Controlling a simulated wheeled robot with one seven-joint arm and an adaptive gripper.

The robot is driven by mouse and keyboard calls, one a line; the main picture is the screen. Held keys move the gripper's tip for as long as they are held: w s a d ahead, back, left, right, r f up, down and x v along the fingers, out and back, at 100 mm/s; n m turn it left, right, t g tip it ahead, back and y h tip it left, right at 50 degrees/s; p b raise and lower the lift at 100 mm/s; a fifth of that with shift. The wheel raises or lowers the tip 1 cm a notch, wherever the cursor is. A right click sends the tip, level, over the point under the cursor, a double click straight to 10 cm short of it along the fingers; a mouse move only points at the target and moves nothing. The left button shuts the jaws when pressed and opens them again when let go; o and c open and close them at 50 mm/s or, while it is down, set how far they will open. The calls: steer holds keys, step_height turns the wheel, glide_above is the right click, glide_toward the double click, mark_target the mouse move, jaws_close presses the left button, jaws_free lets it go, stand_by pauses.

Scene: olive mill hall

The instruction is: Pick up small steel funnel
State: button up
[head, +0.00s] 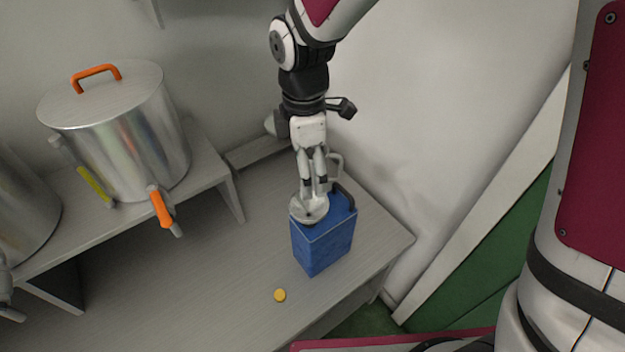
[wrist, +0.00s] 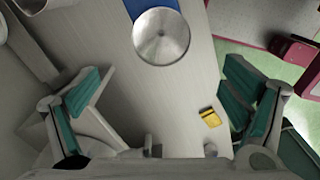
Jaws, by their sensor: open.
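The small steel funnel (head: 309,209) sits at the top of a blue can (head: 323,243) on the grey bench. In the wrist view the funnel (wrist: 161,36) shows as a round steel disc at the top centre, with a strip of the blue can (wrist: 139,7) behind it. My gripper (head: 314,190) points down just above the funnel in the head view. In the wrist view the gripper's (wrist: 165,70) teal-padded fingers are spread wide, with nothing between the pads. I cannot tell whether a finger touches the funnel. The funnel's spout is hidden.
A dark handle (head: 344,194) rises from the can beside the funnel. A small yellow cap (head: 280,295) lies on the bench (head: 215,290). A large steel pot (head: 120,140) with orange handles stands left. The wall is close on the right.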

mark_target(309, 214)
steer(key=f, duration=1.2)
steer(key=shift+d+f+p, duration=0.25)
steer(key=shift+f+p, duration=0.05)
steer(key=shift+p, duration=0.05)
steer(key=shift+c, duration=0.4)
steer(key=c, duration=1.2)
steer(key=shift+r, duration=0.1)
